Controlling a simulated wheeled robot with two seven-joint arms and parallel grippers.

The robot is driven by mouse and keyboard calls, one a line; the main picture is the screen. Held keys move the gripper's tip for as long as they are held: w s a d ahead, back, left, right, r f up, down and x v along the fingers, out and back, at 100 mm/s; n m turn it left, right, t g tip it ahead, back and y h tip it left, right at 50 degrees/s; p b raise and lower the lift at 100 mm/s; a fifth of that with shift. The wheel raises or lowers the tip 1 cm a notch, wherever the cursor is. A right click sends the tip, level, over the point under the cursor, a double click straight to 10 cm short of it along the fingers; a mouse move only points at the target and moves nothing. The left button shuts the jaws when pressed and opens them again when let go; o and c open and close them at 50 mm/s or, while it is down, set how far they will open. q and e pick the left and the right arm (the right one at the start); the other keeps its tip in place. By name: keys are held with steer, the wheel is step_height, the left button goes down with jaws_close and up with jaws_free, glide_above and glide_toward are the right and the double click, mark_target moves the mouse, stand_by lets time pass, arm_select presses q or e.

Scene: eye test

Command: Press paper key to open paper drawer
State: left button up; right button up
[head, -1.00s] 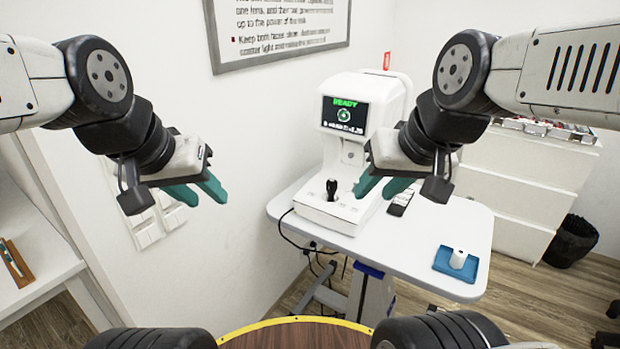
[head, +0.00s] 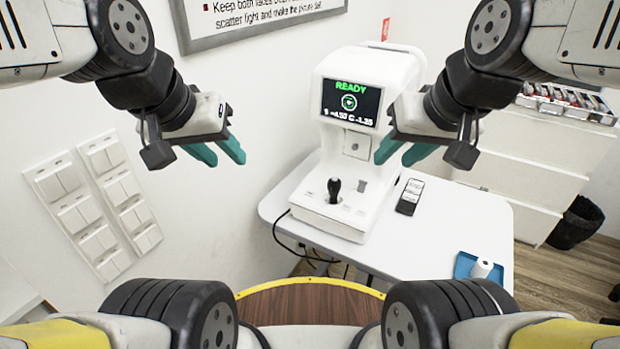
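The white eye test machine (head: 366,70) stands on a white table, its screen (head: 350,102) lit with "READY" and numbers. Its base (head: 332,218) carries a black joystick (head: 334,190), a small grey part (head: 361,187) and faint small markings. I cannot tell which marking is the paper key, and no open drawer is visible. My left gripper (head: 227,162) is open and empty in the air left of the machine. My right gripper (head: 394,161) is open and empty, its teal fingers overlapping the machine's right side in the head view; no contact can be made out.
A dark remote-like device (head: 410,197) lies on the white table (head: 440,235) right of the machine. A blue tray (head: 464,265) with a white roll-like item (head: 482,268) sits at the right edge. White drawers (head: 530,165) and a black bin (head: 577,222) stand behind. Wall switches (head: 95,205) are at left.

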jaws_close()
stand_by(1.5)
